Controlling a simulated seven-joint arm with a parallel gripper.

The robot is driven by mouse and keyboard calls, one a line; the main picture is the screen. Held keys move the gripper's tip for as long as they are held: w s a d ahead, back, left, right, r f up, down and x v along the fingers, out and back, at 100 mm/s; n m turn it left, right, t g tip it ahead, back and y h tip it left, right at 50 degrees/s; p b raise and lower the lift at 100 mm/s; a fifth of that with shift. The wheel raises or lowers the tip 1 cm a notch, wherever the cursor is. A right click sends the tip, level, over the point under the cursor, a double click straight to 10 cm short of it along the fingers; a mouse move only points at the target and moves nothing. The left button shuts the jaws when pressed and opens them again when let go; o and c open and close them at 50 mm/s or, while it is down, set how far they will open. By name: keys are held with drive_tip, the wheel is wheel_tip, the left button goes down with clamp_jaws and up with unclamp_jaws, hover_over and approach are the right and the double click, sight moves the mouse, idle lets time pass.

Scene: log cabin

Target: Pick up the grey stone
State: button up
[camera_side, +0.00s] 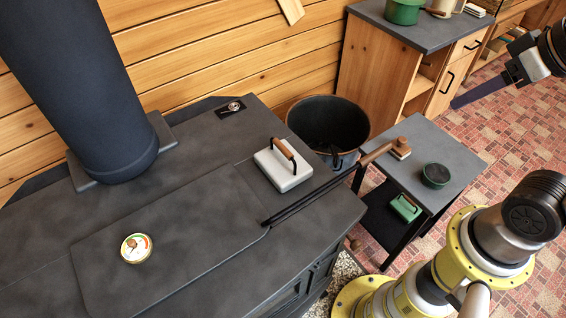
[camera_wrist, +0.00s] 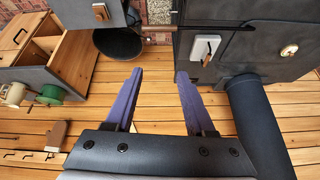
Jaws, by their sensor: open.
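The grey stone (camera_side: 283,168) is a pale grey block with a dark bracket and brown wooden handle on top. It lies on the dark stove top (camera_side: 190,215), near the edge beside the black bucket. In the wrist view the stone (camera_wrist: 205,50) shows beyond the right fingertip, small and apart from it. My gripper (camera_wrist: 160,72) is open, its two purple fingers spread with nothing between them.
A long wooden-handled poker (camera_side: 330,187) lies along the stove top beside the stone. A thick stovepipe (camera_side: 85,90) rises at left. A black bucket (camera_side: 328,122) stands behind. The small table (camera_side: 430,140) holds a brush and a green-topped tin. A wooden cabinet (camera_side: 390,70) stands at the back.

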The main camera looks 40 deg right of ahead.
drive_tip(key=w+a+r, duration=0.1)
drive_tip(key=w+r, duration=0.2)
drive_tip(key=w, duration=0.2)
drive_tip(key=n+g, duration=0.1)
drive_tip(key=g, duration=0.5)
hover_over(283, 147)
wheel_tip(283, 147, down, 17)
wheel_tip(283, 147, down, 7)
drive_tip(key=shift+r, duration=0.15)
drive_tip(key=shift+f, duration=2.9)
